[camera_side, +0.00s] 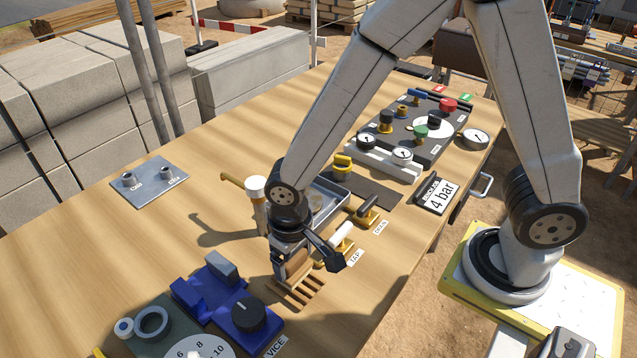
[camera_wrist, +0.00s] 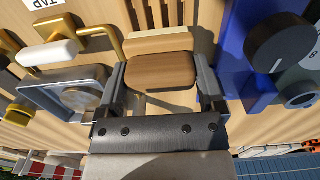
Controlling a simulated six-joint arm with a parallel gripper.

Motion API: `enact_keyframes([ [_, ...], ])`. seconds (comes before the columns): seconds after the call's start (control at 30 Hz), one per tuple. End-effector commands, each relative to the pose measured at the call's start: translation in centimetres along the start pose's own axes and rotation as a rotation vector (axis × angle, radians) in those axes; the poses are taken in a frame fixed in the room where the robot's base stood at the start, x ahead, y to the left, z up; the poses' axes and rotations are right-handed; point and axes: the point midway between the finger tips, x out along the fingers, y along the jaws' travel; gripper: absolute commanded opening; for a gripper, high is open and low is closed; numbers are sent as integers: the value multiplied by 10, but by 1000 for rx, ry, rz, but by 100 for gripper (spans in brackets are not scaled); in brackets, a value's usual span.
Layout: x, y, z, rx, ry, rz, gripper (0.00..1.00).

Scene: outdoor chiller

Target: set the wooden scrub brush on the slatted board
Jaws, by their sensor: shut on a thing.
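The wooden scrub brush (camera_side: 293,264) is a brown block between the jaws of my gripper (camera_side: 290,270). In the wrist view the brush (camera_wrist: 160,70) lies crosswise, with a finger at each end and a paler strip along its far edge. My gripper (camera_wrist: 160,78) is shut on it. In the wrist view the board's slats (camera_wrist: 155,14) show beyond the brush. I cannot tell whether they touch.
A blue vice (camera_side: 215,295) with a black knob stands close on the left of the board. A tap with a white handle (camera_side: 341,236) and a metal tray (camera_side: 325,198) are close behind and right. The wide left part of the table (camera_side: 120,245) is mostly clear.

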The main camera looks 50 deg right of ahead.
Motion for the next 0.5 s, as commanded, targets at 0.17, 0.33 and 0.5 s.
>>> enact_keyframes([
  [0.17,15,0,0,0,-1,0,41],
  [0.33,18,0,0,0,1,-1,41],
  [0.5,18,0,0,0,1,-1,41],
])
